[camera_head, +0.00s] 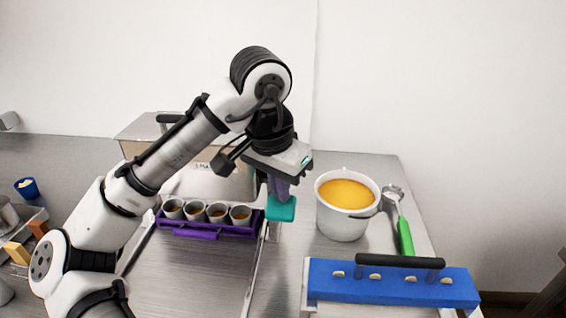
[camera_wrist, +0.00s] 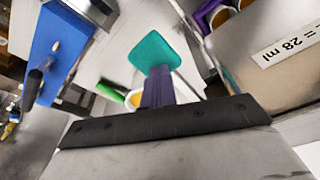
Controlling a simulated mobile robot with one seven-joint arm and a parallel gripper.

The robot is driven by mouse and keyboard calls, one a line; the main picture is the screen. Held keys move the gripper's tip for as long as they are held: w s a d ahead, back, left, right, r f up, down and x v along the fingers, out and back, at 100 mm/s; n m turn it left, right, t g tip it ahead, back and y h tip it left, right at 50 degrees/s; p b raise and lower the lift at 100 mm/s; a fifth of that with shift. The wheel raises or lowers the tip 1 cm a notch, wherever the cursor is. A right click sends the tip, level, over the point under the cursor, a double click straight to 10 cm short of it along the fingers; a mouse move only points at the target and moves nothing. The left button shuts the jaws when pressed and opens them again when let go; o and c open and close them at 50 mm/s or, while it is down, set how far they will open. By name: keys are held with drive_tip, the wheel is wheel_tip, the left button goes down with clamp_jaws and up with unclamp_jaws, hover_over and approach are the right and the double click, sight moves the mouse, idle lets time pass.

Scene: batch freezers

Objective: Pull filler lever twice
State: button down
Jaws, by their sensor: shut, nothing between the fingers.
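The filler (camera_head: 190,182) is a metal box behind a row of cups, partly hidden by my arm. In the wrist view its metal side (camera_wrist: 252,75) carries a white label ending in "= 28 ml". I cannot clearly pick out its lever; a thin metal rod (camera_wrist: 188,84) shows beside my fingers in the wrist view. My gripper (camera_head: 281,208) has purple fingers with teal tips and is shut and empty. It points down at the filler's right end, right of the cups and left of the white bucket. The closed teal tips also show in the wrist view (camera_wrist: 154,48).
Several cups (camera_head: 195,211) with orange-brown contents stand in a purple holder (camera_head: 200,233). A white bucket (camera_head: 342,222) of orange mix and a green-handled scoop (camera_head: 404,236) stand to the right. A blue mould (camera_head: 335,292) with a black handle is at front right.

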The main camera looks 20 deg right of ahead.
drive_tip(key=shift+r+p, duration=3.2)
drive_tip(key=shift+r, duration=0.2)
drive_tip(key=shift+f, duration=0.1)
drive_tip(key=shift+f+b, duration=2.35)
drive_tip(key=shift+f, duration=1.8)
drive_tip(key=shift+r, duration=0.1)
wheel_tip(320, 180, up, 6)
drive_tip(key=p, duration=0.6)
drive_tip(key=shift+r+p, duration=0.5)
drive_tip(key=shift+r, duration=0.6)
